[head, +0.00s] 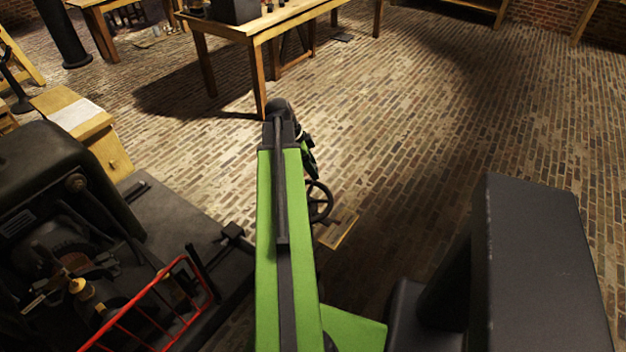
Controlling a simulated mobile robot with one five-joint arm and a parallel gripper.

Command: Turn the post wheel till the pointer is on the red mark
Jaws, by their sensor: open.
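A dark spoked wheel (320,203) stands low over the brick floor, just right of my green arm. My arm hides its left side. I cannot make out a pointer or a red mark. The end of my arm, with my gripper (313,174), shows as a small dark and green shape just above the wheel in the picture. It is mostly hidden behind the arm. The jaws are open, and nothing shows held in them. I cannot tell whether they touch the wheel.
A flat wooden-edged piece (338,230) lies on the floor by the wheel. A dark machine (62,180) with a red rail (150,305) stands at left. A wooden table (262,30) stands beyond my arm. The brick floor (430,110) at right is clear.

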